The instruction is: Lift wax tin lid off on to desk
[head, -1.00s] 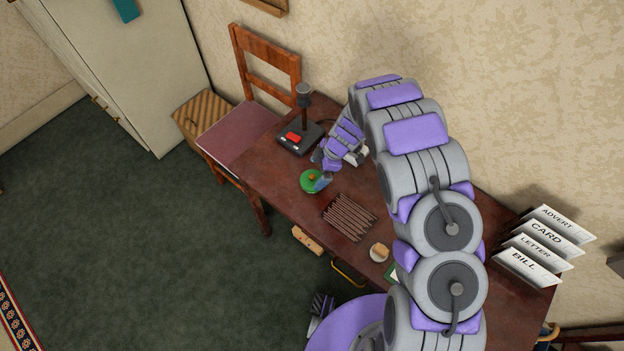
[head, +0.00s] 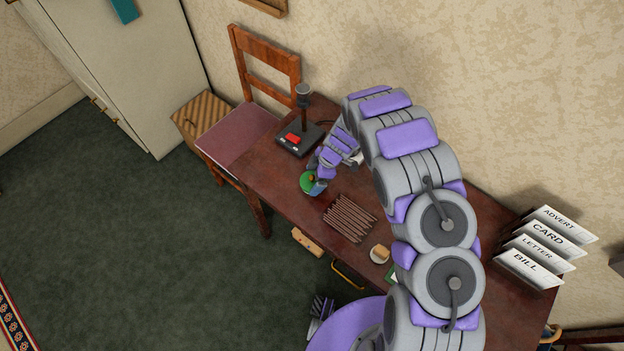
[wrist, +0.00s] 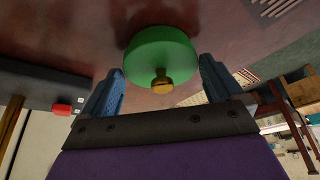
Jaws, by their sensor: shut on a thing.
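The wax tin's round green lid (head: 307,182) shows at the left end of the brown desk (head: 270,180). My gripper (head: 315,184) reaches down over it and partly covers it. In the wrist view the green lid (wrist: 158,52) with its brass knob (wrist: 161,84) sits between my two blue fingers (wrist: 160,72).
A row of brown sticks (head: 350,218) lies to the right. A small dish with a tan block (head: 380,254) is farther right. Labelled cards (head: 540,238) stand at the right end. Bare desk lies between lid and sticks.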

